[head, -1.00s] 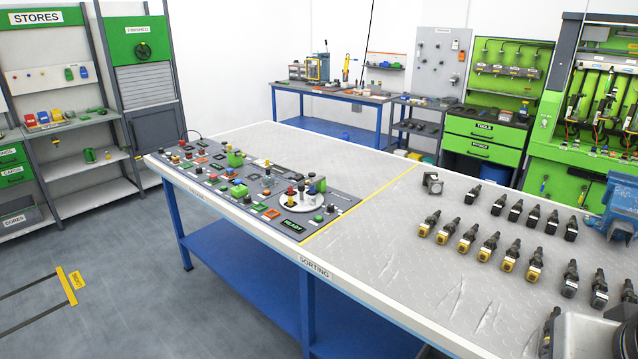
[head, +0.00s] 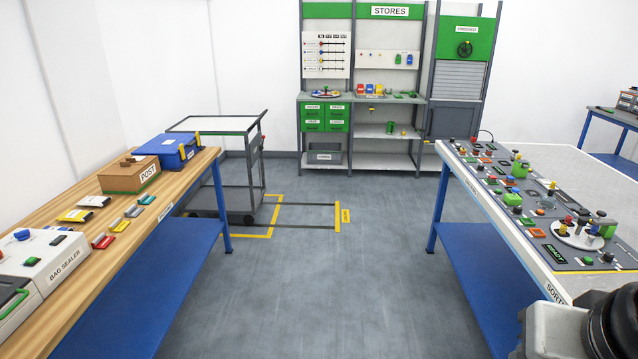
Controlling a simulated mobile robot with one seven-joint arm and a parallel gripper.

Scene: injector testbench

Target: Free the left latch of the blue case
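The blue case (head: 160,147) stands on the far end of the wooden-topped bench at the left in the head view. It looks closed. Two small yellow parts, which look like its latches, show on its right-hand side: a nearer one (head: 183,153) and a farther one (head: 198,139). They are too small to tell whether they are fastened. Part of my arm shows at the lower right corner, far from the case. My gripper is out of view.
A brown POST box (head: 120,182) stands just in front of the case. Several coloured small items and the bag sealer (head: 50,262) are nearer on the wooden bench (head: 150,232). A trolley (head: 232,170) stands behind. The floor between the bench and the sorting table (head: 490,215) is clear.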

